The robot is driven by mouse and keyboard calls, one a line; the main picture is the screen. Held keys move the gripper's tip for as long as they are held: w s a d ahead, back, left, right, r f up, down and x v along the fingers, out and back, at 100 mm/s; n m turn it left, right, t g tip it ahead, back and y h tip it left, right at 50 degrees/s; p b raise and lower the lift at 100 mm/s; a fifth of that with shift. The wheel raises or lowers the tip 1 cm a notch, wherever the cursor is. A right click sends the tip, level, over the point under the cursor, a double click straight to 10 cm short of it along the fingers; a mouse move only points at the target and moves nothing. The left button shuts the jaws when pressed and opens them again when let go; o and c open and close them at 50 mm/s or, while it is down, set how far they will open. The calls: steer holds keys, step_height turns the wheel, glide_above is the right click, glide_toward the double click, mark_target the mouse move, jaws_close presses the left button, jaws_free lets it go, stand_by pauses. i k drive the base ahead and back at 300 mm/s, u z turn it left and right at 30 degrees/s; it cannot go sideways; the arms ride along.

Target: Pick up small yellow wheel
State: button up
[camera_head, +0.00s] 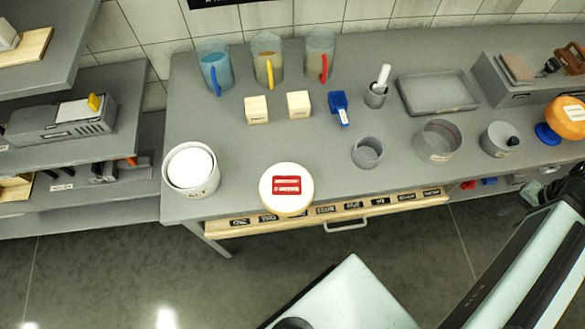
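A round cheese wheel (287,204) with a white top, a pale yellow side and a red label lies flat at the front edge of the grey table (235,140). It is the nearest match to the small yellow wheel; its size is hard to judge. An orange-yellow wheel (564,108) with a white label sits at the far right by a blue round piece. My arm crosses the lower right corner, but my gripper is not in view.
A white-topped round container (190,169) stands left of the pale wheel. Grey pots, a tray (438,92), two small blocks and three pitchers stand farther back. A labelled drawer (330,211) is under the front edge. Shelves (70,140) are at left. Table around the wheel is mostly clear.

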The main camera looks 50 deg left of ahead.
mark_target(287, 189)
steer(key=u, duration=0.05)
steer(key=k, duration=2.9)
steer(key=u, duration=1.6)
steer(key=i, duration=1.05)
steer(key=z, duration=0.1)
